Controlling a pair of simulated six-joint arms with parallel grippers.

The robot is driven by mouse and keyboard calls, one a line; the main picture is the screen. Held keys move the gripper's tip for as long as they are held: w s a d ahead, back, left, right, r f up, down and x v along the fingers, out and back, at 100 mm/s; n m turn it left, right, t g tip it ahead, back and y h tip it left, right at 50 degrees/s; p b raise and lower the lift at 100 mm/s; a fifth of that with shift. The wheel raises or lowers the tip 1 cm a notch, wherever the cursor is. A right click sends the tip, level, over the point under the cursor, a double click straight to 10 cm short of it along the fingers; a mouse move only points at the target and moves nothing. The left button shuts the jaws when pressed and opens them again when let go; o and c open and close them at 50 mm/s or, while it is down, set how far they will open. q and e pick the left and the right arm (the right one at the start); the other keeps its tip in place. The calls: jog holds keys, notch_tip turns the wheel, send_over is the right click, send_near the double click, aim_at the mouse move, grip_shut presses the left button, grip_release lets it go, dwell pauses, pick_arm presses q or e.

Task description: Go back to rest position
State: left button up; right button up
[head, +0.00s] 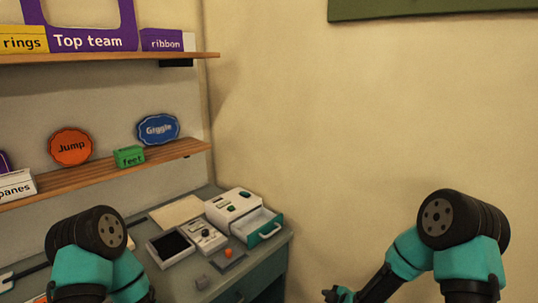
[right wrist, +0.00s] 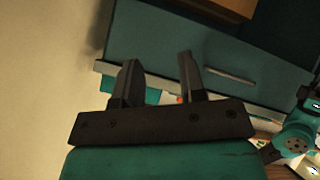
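My right gripper (right wrist: 158,72) is open in the right wrist view, its two dark fingers apart with nothing held between them. In the head view the end of my right arm shows low at the bottom edge, to the right of the desk (head: 272,262) and apart from it. My left arm comes up at the bottom left in the head view, in front of the desk. Its gripper is out of view.
The desk holds a white unit (head: 232,205) with an open teal drawer (head: 262,236), a keypad device (head: 207,237) and a black-topped tray (head: 171,246). Shelves (head: 165,152) with signs hang above. The wall side at right is clear.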

jog(key=s+d+f+m+g+h, duration=0.1)
jog(key=s+f+m, duration=0.3)
jog(key=s, duration=0.4)
jog(key=s+d+f+m+g, duration=0.1)
jog(key=s+f+m+g, duration=0.2)
jog(key=s+m, duration=0.3)
jog(key=s+d+f+m+g+h, duration=0.1)
jog(key=s+f+m+g, duration=0.2)
jog(key=s+m, duration=0.3)
jog(key=s+f, duration=0.1)
jog(key=s, duration=0.3)
jog(key=shift+d+f+h, duration=0.15)
jog(key=shift+f+h, duration=0.15)
jog(key=shift+w, duration=0.1)
